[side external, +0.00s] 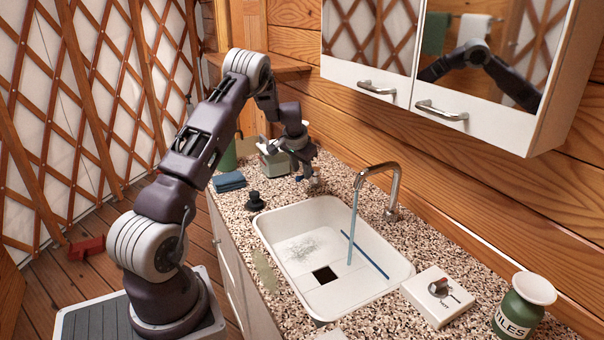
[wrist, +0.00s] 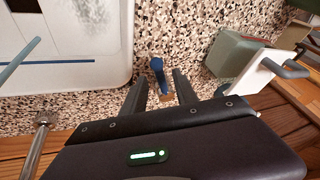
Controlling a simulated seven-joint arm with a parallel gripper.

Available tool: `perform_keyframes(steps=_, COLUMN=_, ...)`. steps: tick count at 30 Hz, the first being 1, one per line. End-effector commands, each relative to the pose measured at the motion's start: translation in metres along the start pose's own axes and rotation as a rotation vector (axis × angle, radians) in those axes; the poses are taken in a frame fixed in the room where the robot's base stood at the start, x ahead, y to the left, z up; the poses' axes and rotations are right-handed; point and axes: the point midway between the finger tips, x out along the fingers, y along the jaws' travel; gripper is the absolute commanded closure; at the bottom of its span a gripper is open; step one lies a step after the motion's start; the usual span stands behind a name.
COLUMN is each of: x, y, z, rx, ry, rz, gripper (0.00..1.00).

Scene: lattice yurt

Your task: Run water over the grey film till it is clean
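The grey film (side external: 302,248) is a smudged patch on the left part of the white sink (side external: 264,240) floor. It also shows at the top of the wrist view (wrist: 92,10). A bluish water stream (side external: 353,222) falls from the metal tap (side external: 394,190) to the right of the film, apart from it. My gripper (side external: 308,181) is low over the counter behind the sink. In the wrist view its fingers (wrist: 159,78) are spread, with an upright blue piece (wrist: 158,74) between or just beyond the tips; contact is unclear.
A thin blue strip (side external: 366,255) crosses the sink, near a dark square drain (side external: 325,275). A white box with a knob (side external: 438,297) and a green jar (side external: 520,318) stand right. A black stopper (side external: 255,201), blue cloth (side external: 228,182) and grey-green box (wrist: 233,53) are near my arm. Cabinets (side external: 450,75) hang above.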

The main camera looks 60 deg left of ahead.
Motion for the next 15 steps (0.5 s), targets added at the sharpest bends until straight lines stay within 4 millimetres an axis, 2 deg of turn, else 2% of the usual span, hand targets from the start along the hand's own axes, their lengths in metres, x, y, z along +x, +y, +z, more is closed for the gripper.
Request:
perform_keyframes(steps=3, x=-0.026, y=0.0, z=-0.001, rx=0.001, ry=0.002, rz=0.0, gripper=0.65)
perform_keyframes(steps=6, x=-0.041, y=0.0, z=-0.001, rx=0.0, ry=0.002, rz=0.0, gripper=0.65)
perform_keyframes(steps=9, x=-0.048, y=0.001, z=0.0, rx=0.001, ry=-0.001, rz=0.001, gripper=0.65)
perform_keyframes(steps=15, x=-0.049, y=0.0, z=0.0, rx=0.001, ry=-0.001, rz=0.001, gripper=0.65)
